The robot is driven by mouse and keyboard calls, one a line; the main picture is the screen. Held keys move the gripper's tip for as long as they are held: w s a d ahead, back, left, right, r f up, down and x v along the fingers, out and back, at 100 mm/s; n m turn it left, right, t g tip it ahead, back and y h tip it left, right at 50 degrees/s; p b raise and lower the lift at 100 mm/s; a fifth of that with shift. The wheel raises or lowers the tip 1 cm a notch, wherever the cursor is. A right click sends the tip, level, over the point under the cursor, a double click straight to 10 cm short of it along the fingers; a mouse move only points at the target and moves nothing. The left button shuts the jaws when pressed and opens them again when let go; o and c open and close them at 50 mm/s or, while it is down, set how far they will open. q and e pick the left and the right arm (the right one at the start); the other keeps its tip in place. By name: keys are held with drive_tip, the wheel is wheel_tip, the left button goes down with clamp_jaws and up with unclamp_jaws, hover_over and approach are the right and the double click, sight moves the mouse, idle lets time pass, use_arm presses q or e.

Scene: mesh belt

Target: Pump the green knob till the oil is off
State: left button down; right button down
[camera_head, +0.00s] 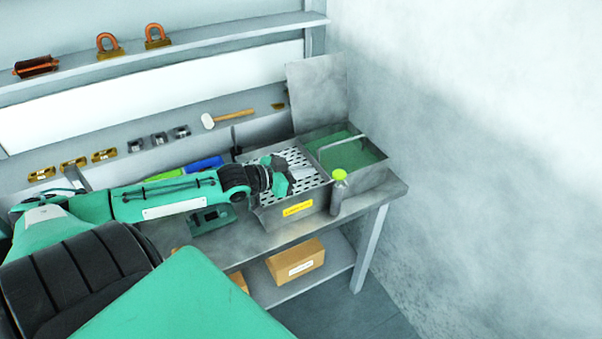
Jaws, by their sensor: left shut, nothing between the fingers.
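A yellow-green knob (339,175) tops an upright grey cylinder (338,197) at the front side of a metal basin (315,204). The basin has a slotted mesh section (272,192) on the left and a section with green content (355,156) on the right. My left arm reaches in from the left over the mesh. My left gripper (303,178) is shut and empty above the mesh, left of the knob and apart from it. The mesh under the gripper is partly hidden. I cannot tell any oil on the mesh. My right gripper is out of view.
The basin stands on a grey workbench (275,233) against a wall on the right. A grey-green device (212,218) lies on the bench below my left arm. A mallet (228,119) and small metal parts are on the back ledge. Boxes (296,261) sit on the lower shelf.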

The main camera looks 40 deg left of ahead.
use_arm(q)
drive_tip(key=shift+s+a+r, duration=0.15)
drive_tip(key=shift+s, duration=0.25)
idle(1.5)
drive_tip(key=s+d+f+g+y, duration=0.3)
drive_tip(key=s+d+f+g, duration=0.2)
drive_tip(key=s+d+f, duration=0.7)
drive_tip(key=s+d+f+n+g+y, duration=0.1)
drive_tip(key=s+d+g, duration=0.2)
drive_tip(key=s, duration=0.4)
drive_tip(key=s+d+f+n+g+y, duration=0.1)
drive_tip(key=s+d+g, duration=0.2)
drive_tip(key=s, duration=0.4)
wheel_tip(320, 180, down, 34)
drive_tip(key=s+b, duration=0.1)
drive_tip(key=b, duration=0.2)
drive_tip(key=s+a+f+g, duration=0.1)
drive_tip(key=s+f, duration=0.8)
drive_tip(key=f, duration=0.1)
drive_tip(key=s+a+f+g+b, duration=0.1)
drive_tip(key=s+a+f, duration=0.1)
drive_tip(key=s+f, duration=0.8)
drive_tip(key=shift+a+f+y, duration=0.25)
drive_tip(key=shift+f+y, duration=0.05)
drive_tip(key=shift+f, duration=0.2)
